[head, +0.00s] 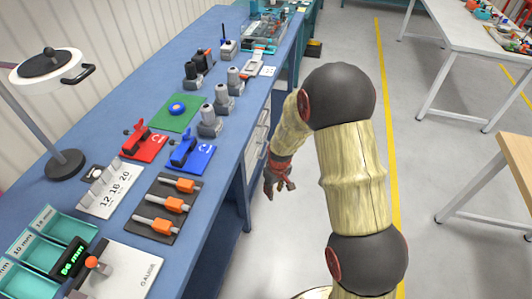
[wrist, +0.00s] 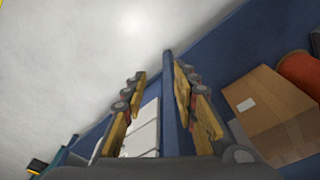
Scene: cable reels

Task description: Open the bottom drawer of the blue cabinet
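A stack of pale drawer fronts (head: 257,138) sits in a blue frame under the long blue bench. My gripper (head: 277,182) hangs in front of the bench's side, near the lower part of this stack. In the wrist view the pale fronts (wrist: 146,133) lie beyond the left finger, next to a blue post (wrist: 169,100). My gripper (wrist: 160,76) has its fingers spread apart with nothing between them. The fingers and palm hide part of the fronts, and I cannot make out the bottom drawer's handle.
The blue bench top (head: 215,180) carries clamps, trays and a lamp (head: 50,70). A cardboard box (wrist: 268,110) and an orange reel (wrist: 300,72) are right of the post. Grey floor (head: 290,240) is open along the bench. White and wooden tables stand at right.

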